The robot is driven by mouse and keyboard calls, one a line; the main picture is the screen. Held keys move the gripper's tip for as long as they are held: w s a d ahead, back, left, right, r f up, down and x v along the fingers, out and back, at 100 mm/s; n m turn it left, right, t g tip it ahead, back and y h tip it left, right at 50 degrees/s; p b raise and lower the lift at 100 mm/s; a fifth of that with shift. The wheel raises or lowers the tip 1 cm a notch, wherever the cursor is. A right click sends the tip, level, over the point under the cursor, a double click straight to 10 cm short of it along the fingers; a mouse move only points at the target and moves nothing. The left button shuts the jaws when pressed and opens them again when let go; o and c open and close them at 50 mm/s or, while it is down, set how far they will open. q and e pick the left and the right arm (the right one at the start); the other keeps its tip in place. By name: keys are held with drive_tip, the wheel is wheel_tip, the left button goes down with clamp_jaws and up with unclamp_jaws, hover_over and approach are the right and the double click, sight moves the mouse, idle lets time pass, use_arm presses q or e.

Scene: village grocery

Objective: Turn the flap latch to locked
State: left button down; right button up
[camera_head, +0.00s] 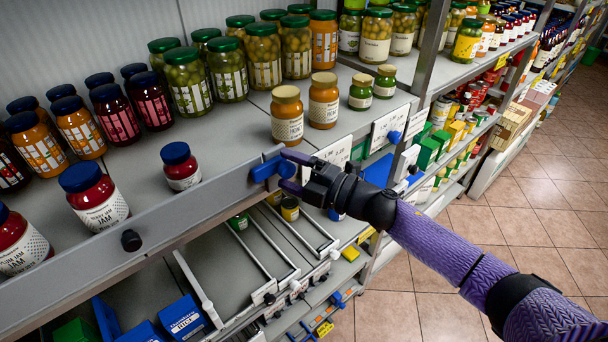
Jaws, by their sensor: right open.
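The flap latch (264,171) is a small blue handle at the right end of a long grey flap rail (160,215) along the shelf's front edge. It lies roughly level, along the rail. My right gripper (285,170) is open at the latch's right end, with one finger above and one below it. Whether the fingers touch the latch I cannot tell. No lock marking can be read here. My left gripper is not in view.
Jam jars (97,200) and tall green-lidded jars (187,80) stand behind the rail. Two honey jars (287,115) are close behind my right gripper. A black knob (131,240) juts from the rail. Lower shelves hold wire dividers and blue boxes (182,317). The tiled floor at right is clear.

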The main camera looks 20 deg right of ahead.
drive_tip(key=b+v, duration=0.2)
drive_tip(key=v, duration=0.7)
drive_tip(key=shift+s, duration=0.1)
drive_tip(key=shift+f, duration=0.1)
